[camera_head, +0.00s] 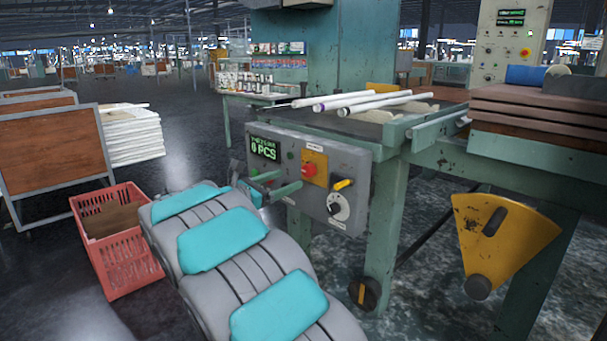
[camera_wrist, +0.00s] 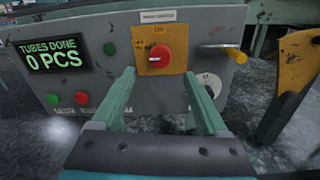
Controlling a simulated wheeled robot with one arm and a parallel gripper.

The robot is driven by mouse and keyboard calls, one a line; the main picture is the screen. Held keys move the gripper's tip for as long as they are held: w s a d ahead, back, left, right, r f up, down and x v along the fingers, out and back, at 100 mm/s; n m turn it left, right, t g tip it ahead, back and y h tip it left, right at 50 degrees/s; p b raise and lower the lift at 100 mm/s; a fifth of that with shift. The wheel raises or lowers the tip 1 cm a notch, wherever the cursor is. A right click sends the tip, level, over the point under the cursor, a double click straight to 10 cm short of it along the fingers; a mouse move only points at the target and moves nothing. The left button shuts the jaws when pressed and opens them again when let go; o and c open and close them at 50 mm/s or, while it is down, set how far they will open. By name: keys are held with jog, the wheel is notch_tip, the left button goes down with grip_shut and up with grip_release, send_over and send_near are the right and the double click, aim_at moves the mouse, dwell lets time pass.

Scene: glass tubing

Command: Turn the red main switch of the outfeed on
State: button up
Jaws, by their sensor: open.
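The red main switch (camera_head: 309,170) is a red knob on a yellow plate (camera_head: 318,158) on the front of a grey control panel (camera_head: 353,161). In the wrist view the red switch (camera_wrist: 160,57) shows near the top middle, just beyond the gap between my fingertips. My gripper (camera_head: 277,184) is open and empty, its two green fingers pointing at the panel, a little left of and below the switch in the head view. In the wrist view my gripper (camera_wrist: 159,75) straddles the line to the switch. I cannot tell the exact gap to it.
The panel also has a display (camera_wrist: 55,57) reading "TUBES DONE 0 PCS", a yellow-tipped lever (camera_head: 343,184), a white dial (camera_head: 339,207) and small buttons. White tubes (camera_head: 360,103) lie above it. A yellow plate (camera_head: 505,235) is right; a red crate (camera_head: 134,262) is left.

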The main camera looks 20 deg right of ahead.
aim_at(306, 172)
jog(key=x, duration=0.7)
jog(key=shift+d, duration=0.25)
jog(key=shift+c, duration=0.2)
grip_shut()
